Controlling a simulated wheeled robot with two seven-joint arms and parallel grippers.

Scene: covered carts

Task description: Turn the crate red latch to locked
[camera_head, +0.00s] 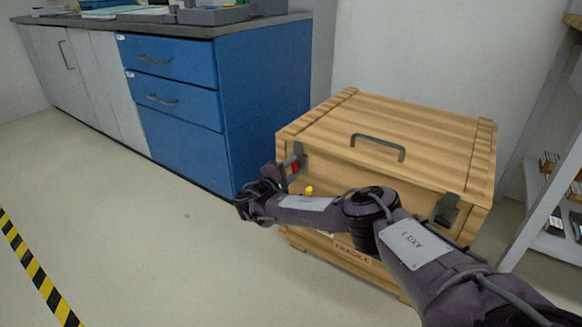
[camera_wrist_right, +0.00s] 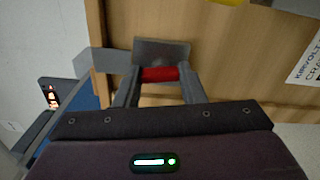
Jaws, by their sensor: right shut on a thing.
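The wooden crate (camera_head: 420,120) stands on the floor with its lid closed. Its red latch (camera_head: 295,167) is a red piece on a dark metal plate at the front left corner. My right gripper (camera_head: 282,172) is at this latch, its fingers partly hidden by the wrist. In the right wrist view, the two fingers of my right gripper (camera_wrist_right: 158,84) are closed on either side of the red latch (camera_wrist_right: 159,74), just below the grey plate (camera_wrist_right: 162,51). I cannot tell the latch's exact setting. My left gripper is not in view.
A second dark latch (camera_head: 446,210) is at the crate's front right corner, and a handle (camera_head: 378,146) is on the lid. A blue drawer cabinet (camera_head: 262,110) stands close on the left. A shelf (camera_head: 555,190) is at the right. The floor (camera_head: 150,240) in front is clear.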

